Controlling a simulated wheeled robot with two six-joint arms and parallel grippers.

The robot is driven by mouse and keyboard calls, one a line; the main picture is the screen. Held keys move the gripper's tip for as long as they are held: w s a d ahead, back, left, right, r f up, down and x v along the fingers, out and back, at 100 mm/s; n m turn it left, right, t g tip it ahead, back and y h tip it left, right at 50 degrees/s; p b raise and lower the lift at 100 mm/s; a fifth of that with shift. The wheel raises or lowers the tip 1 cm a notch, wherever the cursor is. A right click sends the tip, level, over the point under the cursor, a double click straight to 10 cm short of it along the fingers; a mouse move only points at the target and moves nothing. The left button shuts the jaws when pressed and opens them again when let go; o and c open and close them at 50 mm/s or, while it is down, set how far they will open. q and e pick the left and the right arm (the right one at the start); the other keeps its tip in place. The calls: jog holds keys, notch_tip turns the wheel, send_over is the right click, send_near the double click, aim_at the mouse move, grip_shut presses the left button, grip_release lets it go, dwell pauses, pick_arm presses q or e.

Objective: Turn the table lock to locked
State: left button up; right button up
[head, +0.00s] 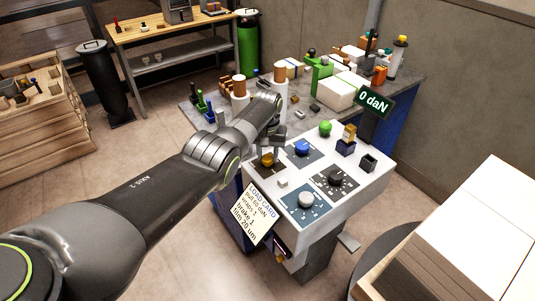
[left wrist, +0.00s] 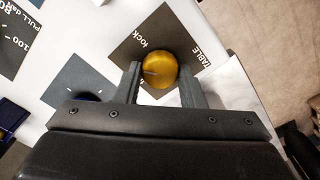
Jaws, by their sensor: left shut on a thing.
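The table lock is a round golden-yellow knob (head: 267,159) on a dark square plate at the left of the white control panel (head: 352,205). In the left wrist view the knob (left wrist: 159,70) has a thin mark toward the left of the picture. The words "TABLE" and "lock" are printed on the dark plate (left wrist: 133,50) around it. My left gripper (left wrist: 159,78) reaches down over the panel, with one finger on each side of the knob, shut on it. My right gripper is not in view.
The panel also carries a blue knob (head: 302,147), a green knob (head: 326,128), a black dial (head: 335,178) and a white dial (head: 305,199). A load card (head: 257,213) hangs at its front left. A "0 daN" display (head: 374,103) stands behind. White boxes (head: 480,235) are at right.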

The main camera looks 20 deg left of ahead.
pick_arm(q)
jog(key=m, duration=0.7)
dwell(0.6)
jog(key=o, duration=1)
